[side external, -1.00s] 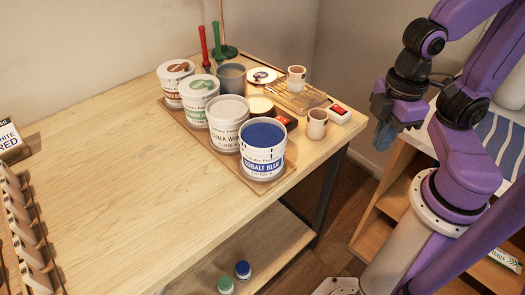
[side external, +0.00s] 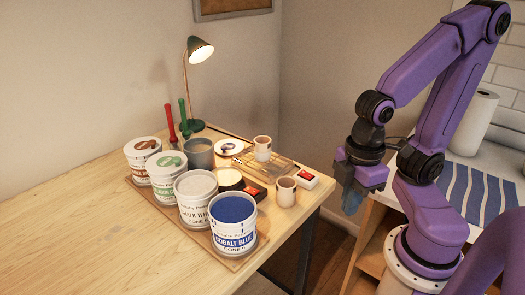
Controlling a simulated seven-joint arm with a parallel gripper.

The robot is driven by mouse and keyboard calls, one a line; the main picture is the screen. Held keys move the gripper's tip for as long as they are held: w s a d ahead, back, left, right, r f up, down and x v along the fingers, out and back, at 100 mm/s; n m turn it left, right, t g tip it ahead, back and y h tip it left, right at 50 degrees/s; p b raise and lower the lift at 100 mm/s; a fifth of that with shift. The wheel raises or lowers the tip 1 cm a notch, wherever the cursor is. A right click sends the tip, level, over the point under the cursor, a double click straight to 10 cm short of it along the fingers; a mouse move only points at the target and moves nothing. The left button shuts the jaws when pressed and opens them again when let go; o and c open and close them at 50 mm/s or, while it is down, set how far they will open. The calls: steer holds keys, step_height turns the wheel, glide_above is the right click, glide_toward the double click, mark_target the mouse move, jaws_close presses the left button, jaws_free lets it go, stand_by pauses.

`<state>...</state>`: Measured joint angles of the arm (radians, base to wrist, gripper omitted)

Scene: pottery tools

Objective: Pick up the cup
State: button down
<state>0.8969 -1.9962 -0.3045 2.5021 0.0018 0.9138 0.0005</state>
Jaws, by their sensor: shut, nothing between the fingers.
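Two small cream cups with brown insides stand at the right part of the wooden table. One cup (side external: 286,194) is near the table's right edge. The other cup (side external: 262,152) stands farther back, at a clear, shallow tray or case (side external: 285,169). A larger grey cup-like container (side external: 199,156) stands behind the paint tubs. My gripper (side external: 349,208) points down to the right of the table, beyond its edge. It is shut and empty, apart from both cups.
Several paint tubs, including cobalt blue (side external: 234,240) and chalk white (side external: 196,210), stand on a board left of the near cup. A red-and-white box (side external: 307,180) lies beside it. A lamp (side external: 197,60) stands behind. The table's left part is clear.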

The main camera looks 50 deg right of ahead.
steer(key=shift+c, duration=1.1)
jaws_free()
